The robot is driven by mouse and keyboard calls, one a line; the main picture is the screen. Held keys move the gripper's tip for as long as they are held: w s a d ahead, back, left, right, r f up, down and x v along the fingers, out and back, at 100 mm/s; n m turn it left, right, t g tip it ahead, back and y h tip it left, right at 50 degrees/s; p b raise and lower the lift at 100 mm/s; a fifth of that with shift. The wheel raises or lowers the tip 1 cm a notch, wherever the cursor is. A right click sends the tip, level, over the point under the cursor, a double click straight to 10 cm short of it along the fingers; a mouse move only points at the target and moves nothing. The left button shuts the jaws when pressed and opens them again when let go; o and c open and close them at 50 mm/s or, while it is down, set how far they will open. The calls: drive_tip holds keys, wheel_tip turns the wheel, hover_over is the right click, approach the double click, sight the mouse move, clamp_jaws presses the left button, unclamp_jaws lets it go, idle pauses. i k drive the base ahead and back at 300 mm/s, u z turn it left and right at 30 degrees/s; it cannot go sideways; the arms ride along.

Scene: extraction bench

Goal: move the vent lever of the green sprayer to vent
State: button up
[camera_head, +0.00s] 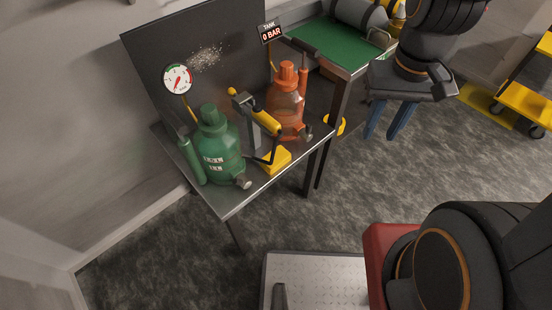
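The green sprayer (222,150) stands upright on the left part of the metal bench. A grey round fitting (242,182) sticks out low on its front right. I cannot tell for sure which part is its vent lever or how it is set. My gripper (380,136) is at the upper right, to the right of the bench and well apart from the green sprayer. Its two blue fingers point down and stand apart, with nothing between them.
An orange sprayer (286,103) and a yellow-handled lever on a grey post (254,112) stand right of the green sprayer. A green-topped table (322,50) adjoins.

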sight(242, 181)
drive_tip(key=z, duration=1.7)
drive_tip(key=i, duration=0.65)
drive_tip(key=u, duration=2.75)
